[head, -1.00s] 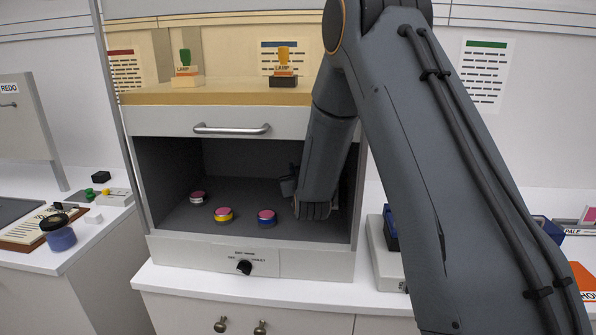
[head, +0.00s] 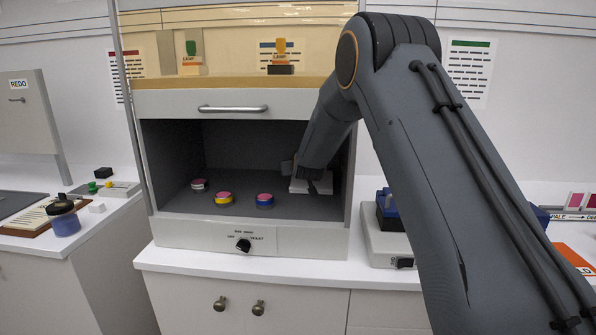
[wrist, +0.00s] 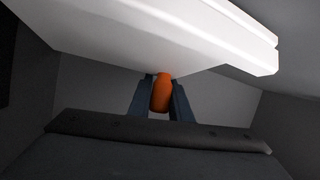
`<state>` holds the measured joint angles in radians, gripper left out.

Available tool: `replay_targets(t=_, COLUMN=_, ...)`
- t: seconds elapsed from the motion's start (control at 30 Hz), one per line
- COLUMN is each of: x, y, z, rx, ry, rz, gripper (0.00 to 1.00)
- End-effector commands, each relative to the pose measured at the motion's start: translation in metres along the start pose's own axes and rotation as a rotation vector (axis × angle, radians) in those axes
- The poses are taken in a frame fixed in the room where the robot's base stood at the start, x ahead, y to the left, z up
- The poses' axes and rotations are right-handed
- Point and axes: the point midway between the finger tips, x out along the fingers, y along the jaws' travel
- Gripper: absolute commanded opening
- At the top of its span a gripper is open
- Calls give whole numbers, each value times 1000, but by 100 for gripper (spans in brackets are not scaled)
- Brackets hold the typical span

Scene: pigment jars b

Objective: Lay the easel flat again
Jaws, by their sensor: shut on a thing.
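A white board, which I take to be the easel (wrist: 165,35), fills the top of the wrist view and slants there. An orange knob (wrist: 161,95) stands at its lower edge. My gripper (wrist: 160,100) is shut on this knob, one dark finger on each side. In the head view, my gripper (head: 303,173) is inside the grey booth at the right, and part of the white easel (head: 325,184) shows below it. The arm hides much of it, so I cannot tell its exact tilt from the head view.
Three pink-topped jars, white (head: 199,184), yellow (head: 223,197) and blue (head: 264,200), stand on the booth floor left of my gripper. The booth's front panel (head: 240,104) and right wall (head: 350,175) bound the arm. The booth's front left floor is clear.

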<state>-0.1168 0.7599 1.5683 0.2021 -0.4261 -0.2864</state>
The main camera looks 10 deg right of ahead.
Motion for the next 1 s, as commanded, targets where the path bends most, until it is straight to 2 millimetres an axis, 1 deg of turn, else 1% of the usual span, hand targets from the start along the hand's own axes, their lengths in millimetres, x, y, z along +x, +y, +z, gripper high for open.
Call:
replay_targets(t=0.03, x=5, y=2, z=14, rx=1, ry=-24, rz=-1, gripper=0)
replay_targets(t=0.2, x=10, y=1, z=22, rx=1, ry=-34, rz=-4, gripper=0)
replay_targets(t=0.4, x=12, y=-2, z=25, rx=-1, ry=-36, rz=-6, gripper=0)
replay_targets(t=0.83, x=12, y=-4, z=26, rx=-3, ry=-36, rz=-9, gripper=0)
replay_targets(t=0.87, x=12, y=-4, z=26, rx=-3, ry=-36, rz=-9, gripper=22)
replay_targets(t=0.93, x=12, y=-4, z=25, rx=-3, ry=-34, rz=-9, gripper=34)
replay_targets(t=1.0, x=12, y=-4, z=22, rx=-2, ry=-31, rz=-8, gripper=36)
